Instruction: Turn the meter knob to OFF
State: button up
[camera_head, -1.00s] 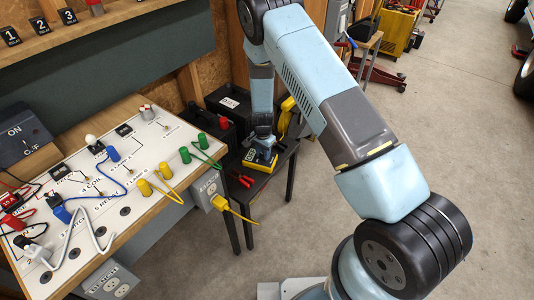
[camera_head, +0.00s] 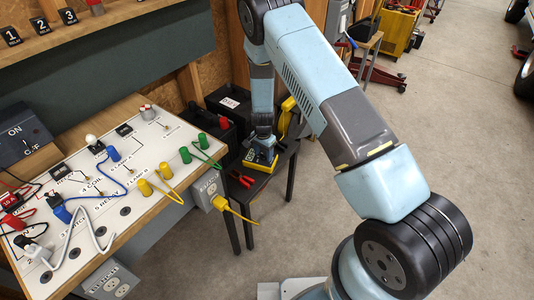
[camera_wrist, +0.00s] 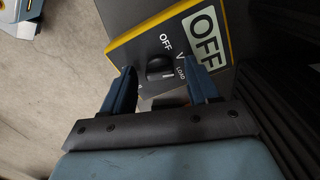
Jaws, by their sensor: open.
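The meter (camera_head: 258,168) is a yellow-edged dark box on a small dark table, below the end of my arm. In the wrist view the meter (camera_wrist: 128,52) shows its dark face, a pale display (camera_wrist: 203,37) reading OFF, and a round black knob (camera_wrist: 158,68). Labels OFF, V and LOAD stand around the knob; which one it points at is unclear. My gripper (camera_wrist: 160,75) is open, with one blue finger on each side of the knob. Gaps show between fingers and knob, so they look apart from it. In the head view my gripper (camera_head: 263,143) is small and partly blends with the meter.
Red-handled pliers (camera_head: 242,179) lie on the small table (camera_head: 262,185) left of the meter. A wiring board (camera_head: 150,150) with plugs and cables is at the left.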

aim_at(263, 154)
notch_tip(263, 154, up, 14)
jog(key=shift+f, duration=0.2)
dwell(0.6)
dwell(0.3)
notch_tip(263, 154, down, 14)
jog(key=shift+r, duration=0.15)
dwell(0.5)
jog(key=c, duration=1.1)
jog(key=shift+o, duration=0.2)
